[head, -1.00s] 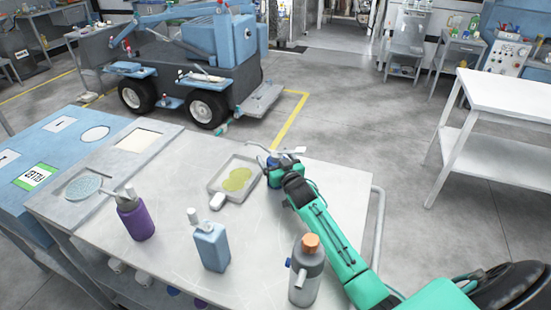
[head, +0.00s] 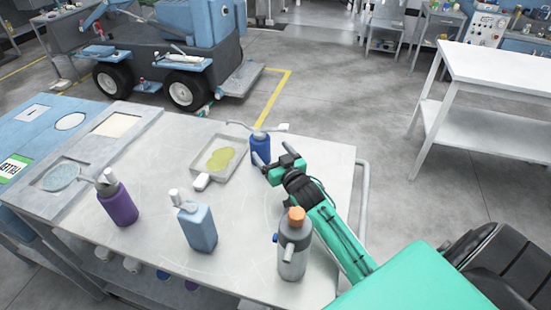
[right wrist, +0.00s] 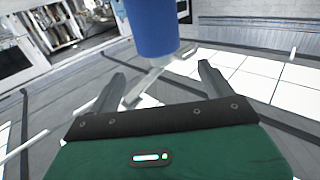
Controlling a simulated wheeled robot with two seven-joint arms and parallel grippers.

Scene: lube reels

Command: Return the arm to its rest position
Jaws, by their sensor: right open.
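My right gripper (head: 276,158) is open and empty over the far right part of the table. Right beside its fingers stands a dark blue pump bottle (head: 260,149), upright, with a long thin spout. In the right wrist view the blue bottle (right wrist: 155,25) is just beyond the open fingers (right wrist: 162,75), not between them. My green right arm (head: 335,237) reaches in from the lower right. My left gripper is not in view.
A grey bottle with an orange cap (head: 295,249) stands close beside my right forearm. A light blue bottle (head: 198,228), a purple bottle (head: 118,203) and a tray with a yellow-green puddle (head: 234,164) are on the table (head: 155,225).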

